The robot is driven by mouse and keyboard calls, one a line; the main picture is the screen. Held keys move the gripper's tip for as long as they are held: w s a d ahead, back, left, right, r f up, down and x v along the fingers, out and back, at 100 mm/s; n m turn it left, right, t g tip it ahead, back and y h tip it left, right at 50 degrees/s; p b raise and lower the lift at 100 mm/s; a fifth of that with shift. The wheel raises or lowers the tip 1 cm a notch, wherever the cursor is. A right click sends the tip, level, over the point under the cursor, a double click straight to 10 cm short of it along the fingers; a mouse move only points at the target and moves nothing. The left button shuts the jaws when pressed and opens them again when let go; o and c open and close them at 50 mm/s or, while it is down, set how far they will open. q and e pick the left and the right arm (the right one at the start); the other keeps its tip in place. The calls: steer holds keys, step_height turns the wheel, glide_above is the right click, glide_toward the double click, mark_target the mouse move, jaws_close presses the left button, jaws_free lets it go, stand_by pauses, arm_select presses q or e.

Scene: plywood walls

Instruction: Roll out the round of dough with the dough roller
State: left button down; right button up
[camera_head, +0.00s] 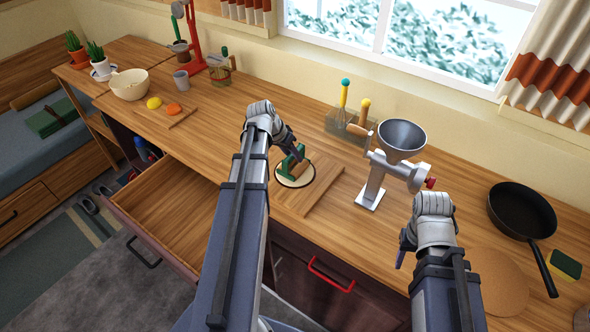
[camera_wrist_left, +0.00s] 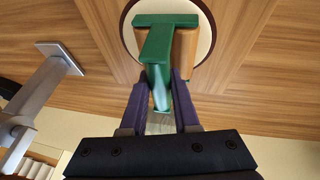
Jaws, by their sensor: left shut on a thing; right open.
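The round of dough (camera_head: 308,177) is a pale disc on a wooden board (camera_head: 322,196) at the middle of the counter. The dough roller, with a green frame (camera_head: 290,161) and a wooden cylinder, is over the dough. In the left wrist view the roller's green frame (camera_wrist_left: 165,40) and tan cylinder (camera_wrist_left: 187,55) overlap the pale dough (camera_wrist_left: 128,35). My left gripper (camera_wrist_left: 160,90) is shut on the green handle. I cannot tell whether the cylinder touches the dough. My right gripper (camera_head: 403,250) is open and empty near the counter's front edge; its fingers are partly hidden.
A metal grinder (camera_head: 373,187) stands right of the board. A utensil holder (camera_head: 345,128) is behind it. A black pan (camera_head: 520,208) and sponge (camera_head: 565,264) are at right. A drawer (camera_head: 170,205) stands open at front left.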

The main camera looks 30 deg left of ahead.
mark_target(302, 170)
arm_select(q)
steer(key=shift+w+a, duration=0.15)
steer(key=shift+a, duration=1.45)
steer(key=shift+d, duration=0.1)
steer(key=shift+s+d+f, duration=0.1)
steer(key=shift+s+d, duration=0.1)
steer(key=shift+d, duration=1.45)
steer(key=shift+s+d, duration=0.15)
steer(key=shift+d, duration=1.5)
steer(key=shift+w+a+r+p, duration=0.1)
steer(key=shift+r+p, duration=0.25)
steer(key=shift+r, duration=0.1)
arm_select(e)
steer(key=shift+r, duration=0.35)
arm_select(q)
step_height(302, 170, up, 6)
steer(key=p, duration=0.6)
arm_select(e)
step_height(302, 170, up, 6)
